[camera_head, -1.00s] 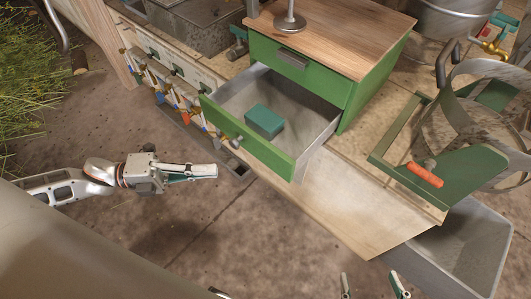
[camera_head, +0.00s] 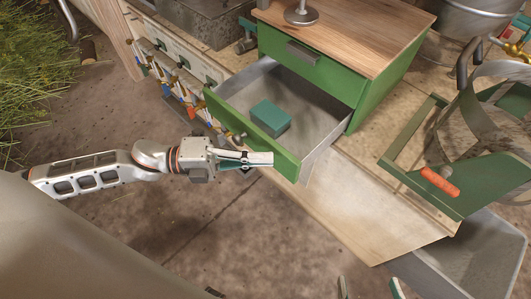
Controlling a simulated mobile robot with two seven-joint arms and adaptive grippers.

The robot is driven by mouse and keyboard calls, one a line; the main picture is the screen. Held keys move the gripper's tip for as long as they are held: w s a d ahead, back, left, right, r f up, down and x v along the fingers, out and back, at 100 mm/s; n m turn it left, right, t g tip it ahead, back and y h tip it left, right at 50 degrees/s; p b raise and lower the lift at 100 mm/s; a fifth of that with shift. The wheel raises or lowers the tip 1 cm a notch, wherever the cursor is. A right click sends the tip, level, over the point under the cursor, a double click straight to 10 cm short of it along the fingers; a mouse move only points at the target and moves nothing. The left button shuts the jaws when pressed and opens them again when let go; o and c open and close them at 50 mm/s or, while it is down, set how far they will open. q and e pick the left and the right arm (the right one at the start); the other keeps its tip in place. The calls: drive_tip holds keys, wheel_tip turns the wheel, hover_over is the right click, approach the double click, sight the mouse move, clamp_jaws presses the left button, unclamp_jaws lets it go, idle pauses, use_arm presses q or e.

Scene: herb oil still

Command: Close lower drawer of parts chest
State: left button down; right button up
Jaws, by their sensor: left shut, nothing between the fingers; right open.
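The green parts chest (camera_head: 388,92) with a wooden top stands on the bench. Its lower drawer (camera_head: 318,128) is pulled far out, and a teal box (camera_head: 270,118) lies inside it. The upper drawer (camera_head: 310,68) is shut. My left gripper (camera_head: 270,159) is shut and empty, with its fingertips in front of the lower drawer's green front panel (camera_head: 282,158); I cannot tell whether they touch it. My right gripper (camera_head: 370,288) is open at the bottom edge, only its fingertips in view.
A green frame with an orange handle (camera_head: 440,182) stands right of the chest. A grey bin (camera_head: 480,258) is below it at the lower right. Small tools hang along the bench front (camera_head: 172,85) at the left. The ground below the drawer is clear.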

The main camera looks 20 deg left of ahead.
use_arm(q)
drive_tip(key=shift+w+d, duration=0.15)
drive_tip(key=shift+w, duration=0.35)
use_arm(e)
drive_tip(key=shift+w+a+r, duration=0.25)
drive_tip(key=shift+w+r, duration=0.1)
use_arm(q)
drive_tip(key=shift+w+d, duration=0.1)
drive_tip(key=shift+w+d+r, duration=0.1)
drive_tip(key=shift+w, duration=0.2)
drive_tip(key=w+d, duration=0.1)
drive_tip(key=w, duration=0.3)
drive_tip(key=w+d, duration=0.2)
drive_tip(key=w, duration=0.3)
drive_tip(key=w+d, duration=0.2)
drive_tip(key=w, duration=0.3)
drive_tip(key=shift+w+d, duration=0.1)
drive_tip(key=shift+w, duration=0.1)
drive_tip(key=shift+w+d, duration=0.25)
drive_tip(key=shift+w, duration=0.4)
use_arm(e)
drive_tip(key=shift+w+r, duration=0.1)
drive_tip(key=shift+r, duration=0.1)
drive_tip(key=shift+f, duration=0.1)
